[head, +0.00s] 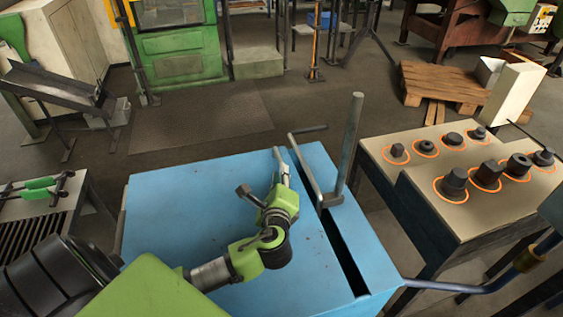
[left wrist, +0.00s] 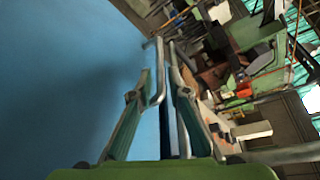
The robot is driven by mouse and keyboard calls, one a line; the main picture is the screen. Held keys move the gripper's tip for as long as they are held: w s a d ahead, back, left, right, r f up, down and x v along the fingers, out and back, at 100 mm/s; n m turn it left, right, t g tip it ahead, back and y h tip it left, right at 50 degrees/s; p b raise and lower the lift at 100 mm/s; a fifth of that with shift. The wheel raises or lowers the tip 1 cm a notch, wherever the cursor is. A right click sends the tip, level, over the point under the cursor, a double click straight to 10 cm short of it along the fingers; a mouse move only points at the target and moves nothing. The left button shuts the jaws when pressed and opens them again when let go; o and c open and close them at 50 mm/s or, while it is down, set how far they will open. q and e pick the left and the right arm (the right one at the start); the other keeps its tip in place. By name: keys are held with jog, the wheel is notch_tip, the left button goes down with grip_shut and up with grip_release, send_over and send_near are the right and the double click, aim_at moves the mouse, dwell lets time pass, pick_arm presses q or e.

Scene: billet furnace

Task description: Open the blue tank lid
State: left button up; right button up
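The blue tank (head: 205,200) stands in the middle of the head view, its flat lid down. A dark slot runs along its right side. A grey bent-bar handle (head: 303,165) rises near the lid's right edge, beside a tall grey post (head: 350,140). My left gripper (head: 283,162) is low over the lid, just left of the handle. In the left wrist view, the fingers of my left gripper (left wrist: 159,70) are apart, with the bent handle (left wrist: 160,85) between them. I cannot tell whether either finger touches it. My right gripper is not in view.
A bench (head: 470,220) with several dark metal parts in orange rings stands right of the tank. A bar with a copper-coloured sleeve (head: 528,259) reaches across at lower right. A wooden pallet (head: 440,85) lies behind. The floor behind the tank is clear.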

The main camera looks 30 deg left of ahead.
aim_at(281, 160)
pick_arm(q)
jog(key=x, duration=0.6)
jog(key=shift+w+a+f, duration=0.15)
jog(key=shift+w+a, duration=0.1)
jog(key=shift+w, duration=0.05)
grip_shut()
